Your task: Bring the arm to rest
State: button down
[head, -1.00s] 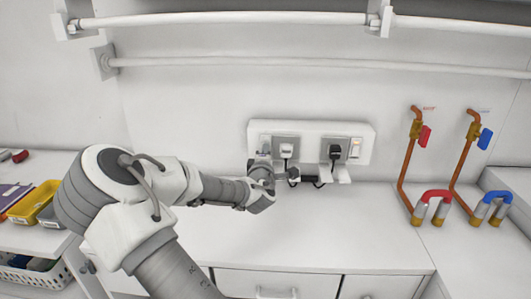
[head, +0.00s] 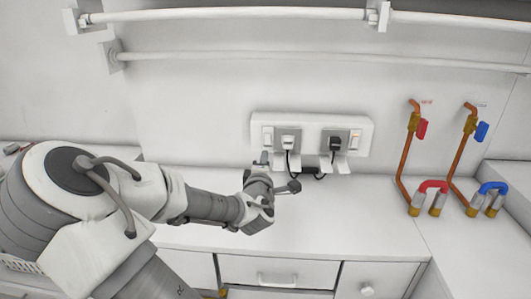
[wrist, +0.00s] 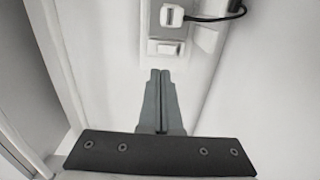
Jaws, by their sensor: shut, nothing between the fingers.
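My gripper (wrist: 160,75) is shut, its two grey fingers together with nothing between them in the wrist view. In the head view my gripper (head: 265,160) is in front of the wall, just below the left part of the socket panel (head: 311,122). In the wrist view the fingertips point toward a white rocker switch (wrist: 165,48) on the panel. I cannot tell the exact gap, but no contact shows. My arm reaches in from the lower left of the head view.
A white plug (head: 288,139) and a black plug (head: 335,142) sit in the panel. Copper pipes with a red valve (head: 421,129) and a blue valve (head: 482,131) stand at the right. The counter (head: 340,225) is clear in the middle. A rail (head: 300,60) runs above.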

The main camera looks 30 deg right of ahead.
jog(key=shift+s+a, duration=0.4)
jog(key=shift+s, duration=0.2)
jog(key=s+a+f+m+g+y, duration=0.2)
jog(key=f+m+g, duration=0.1)
jog(key=f+m, duration=0.15)
jog(key=s+a+f+m+g+y, duration=0.2)
jog(key=a+f+m+y, duration=0.1)
jog(key=f, duration=0.2)
jog(key=s+a+r+m+g+y, duration=0.1)
jog(key=s+a+r+m+y, duration=0.2)
jog(key=a, duration=0.5)
jog(key=s+a+r+g+y, duration=0.1)
jog(key=s+a+r, duration=0.3)
jog(key=s, duration=0.4)
jog(key=s+a+r+g+y, duration=0.1)
jog(key=s+a+r, duration=0.4)
jog(key=s+r, duration=0.2)
jog(key=s, duration=0.2)
jog(key=shift+s+a, duration=0.15)
jog(key=shift+s, duration=0.15)
jog(key=shift+r, duration=0.1)
